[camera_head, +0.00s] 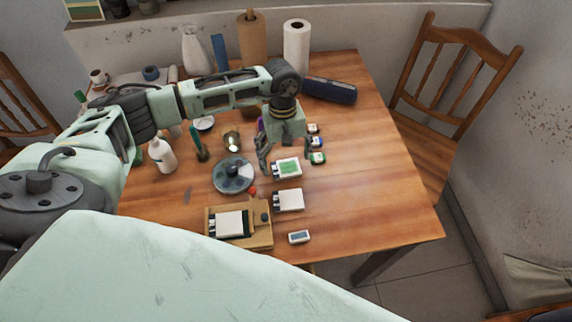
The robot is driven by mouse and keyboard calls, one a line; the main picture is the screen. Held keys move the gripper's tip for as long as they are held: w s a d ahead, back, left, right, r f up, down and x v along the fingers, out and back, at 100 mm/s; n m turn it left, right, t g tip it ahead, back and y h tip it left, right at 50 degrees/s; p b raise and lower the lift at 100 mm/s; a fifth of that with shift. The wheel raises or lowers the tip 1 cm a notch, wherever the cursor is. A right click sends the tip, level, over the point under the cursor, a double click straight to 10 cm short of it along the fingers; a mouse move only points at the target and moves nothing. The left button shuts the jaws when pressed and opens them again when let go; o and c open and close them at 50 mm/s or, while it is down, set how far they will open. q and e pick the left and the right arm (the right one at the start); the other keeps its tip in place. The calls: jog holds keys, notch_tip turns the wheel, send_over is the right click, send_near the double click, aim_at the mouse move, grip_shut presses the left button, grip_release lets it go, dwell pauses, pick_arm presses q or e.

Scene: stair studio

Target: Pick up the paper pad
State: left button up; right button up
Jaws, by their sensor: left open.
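Several small white pad-like blocks lie on the wooden table; I cannot tell for sure which is the paper pad. One white block with a green top (287,168) lies just below my left gripper (286,156). My right gripper is not in view.
A grey round dish (234,187) stands left of the blocks. Small jars (318,158) stand right of the gripper. The table's right side is clear.

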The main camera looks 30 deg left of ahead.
aim_at(286, 167)
pick_arm(q)
jog(key=shift+f, duration=1.5)
jog(key=shift+c, duration=0.4)
jog(key=c, duration=1.2)
